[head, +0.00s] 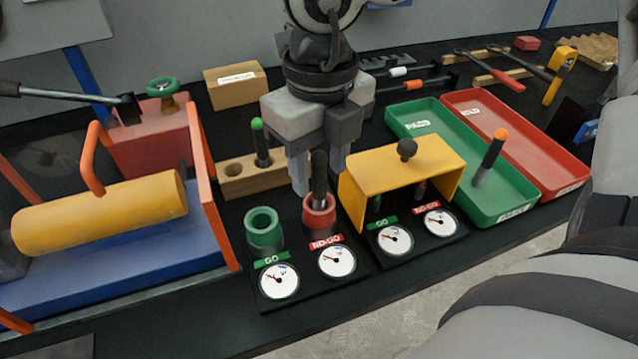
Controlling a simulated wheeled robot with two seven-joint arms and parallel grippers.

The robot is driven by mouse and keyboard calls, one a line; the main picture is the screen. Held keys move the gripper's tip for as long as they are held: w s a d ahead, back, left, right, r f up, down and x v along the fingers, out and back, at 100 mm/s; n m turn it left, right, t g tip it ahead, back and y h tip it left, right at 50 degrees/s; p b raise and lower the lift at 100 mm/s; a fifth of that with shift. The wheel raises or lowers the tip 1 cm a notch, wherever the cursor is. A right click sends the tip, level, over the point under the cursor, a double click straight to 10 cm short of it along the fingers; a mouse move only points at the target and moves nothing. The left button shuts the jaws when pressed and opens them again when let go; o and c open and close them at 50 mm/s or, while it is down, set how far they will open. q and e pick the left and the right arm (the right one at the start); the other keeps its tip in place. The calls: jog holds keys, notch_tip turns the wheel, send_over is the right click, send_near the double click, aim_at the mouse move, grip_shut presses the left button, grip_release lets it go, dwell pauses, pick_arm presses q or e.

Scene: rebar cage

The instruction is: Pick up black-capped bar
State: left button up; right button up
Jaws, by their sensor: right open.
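A dark bar (319,187) stands upright in the red NO-GO ring (319,214). No coloured cap shows on it, and its top is partly hidden by my gripper. My right gripper (318,175) comes down from above with one finger on each side of the bar's upper part. The jaws are open, and I cannot tell whether either finger touches the bar. My left gripper is not in view.
A green GO ring (264,230) and dials stand beside it. A yellow cover (402,172) is close on the right. A wooden rack (238,178) holds a green-capped bar (260,142). An orange-capped bar (490,155) is at the green tray (418,118); a red tray (560,177) adjoins.

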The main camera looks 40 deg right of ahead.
grip_shut()
